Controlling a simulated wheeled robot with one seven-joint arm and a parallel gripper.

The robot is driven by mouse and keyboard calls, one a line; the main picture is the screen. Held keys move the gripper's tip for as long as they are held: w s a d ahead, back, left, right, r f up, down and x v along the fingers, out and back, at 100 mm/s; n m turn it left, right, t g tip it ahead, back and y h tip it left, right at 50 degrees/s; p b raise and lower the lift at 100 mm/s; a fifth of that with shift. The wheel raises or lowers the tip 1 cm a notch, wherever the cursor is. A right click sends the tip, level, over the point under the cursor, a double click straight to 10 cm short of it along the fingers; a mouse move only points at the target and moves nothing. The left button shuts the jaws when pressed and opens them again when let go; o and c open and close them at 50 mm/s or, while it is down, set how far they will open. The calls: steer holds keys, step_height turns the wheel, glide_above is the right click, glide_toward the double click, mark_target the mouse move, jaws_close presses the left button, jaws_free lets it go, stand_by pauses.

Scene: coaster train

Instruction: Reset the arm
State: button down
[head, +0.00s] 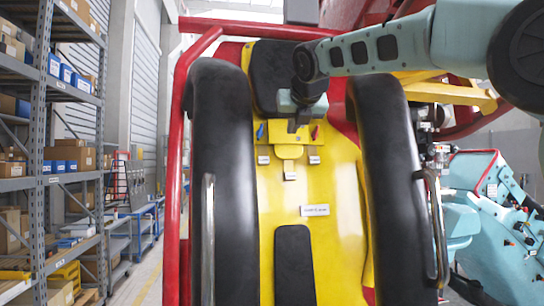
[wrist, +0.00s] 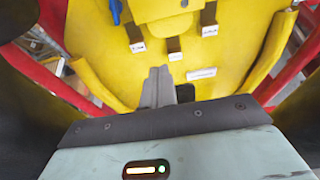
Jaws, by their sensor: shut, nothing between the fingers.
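My gripper (head: 297,125) hangs from my teal arm in front of the yellow seat back (head: 335,240) in the head view. Its dark fingers are together and empty. In the wrist view the closed fingers (wrist: 160,74) point toward the yellow surface (wrist: 110,60). Whether they touch it I cannot tell. A blue lever (head: 260,131) is left of the fingers and a red lever (head: 315,132) is right of them. The blue lever also shows in the wrist view (wrist: 115,12).
Black padded restraints (head: 222,180) (head: 385,180) with metal handles flank the seat. A red frame (head: 177,150) runs along the left. Grey shelving with boxes (head: 70,153) stands farther left. Teal machinery (head: 500,225) is at the right.

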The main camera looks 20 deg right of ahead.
steer(key=s+f+m+g+y, duration=0.1)
steer(key=s+f+m+g, duration=0.15)
steer(key=f+m, duration=0.8)
steer(key=s+f+m+g+y, duration=0.15)
steer(key=s+f+m, duration=0.3)
steer(key=f, duration=1.05)
steer(key=s+f+m+g, duration=0.5)
steer(key=s+f+m, duration=1.3)
steer(key=s+f, duration=0.25)
steer(key=s+a+f+n+g+b, duration=0.1)
steer(key=s+a+f+n+b, duration=0.2)
steer(key=s+a+f+b, duration=0.3)
steer(key=s+a+f+n+g+b, duration=0.2)
steer(key=s+a+f+n+b, duration=0.2)
steer(key=a+f+b, duration=0.5)
steer(key=shift+s+a+y+b, duration=0.35)
steer(key=shift+s+a+b, duration=0.65)
steer(key=shift+s+a, duration=0.25)
steer(key=shift+f, duration=0.1)
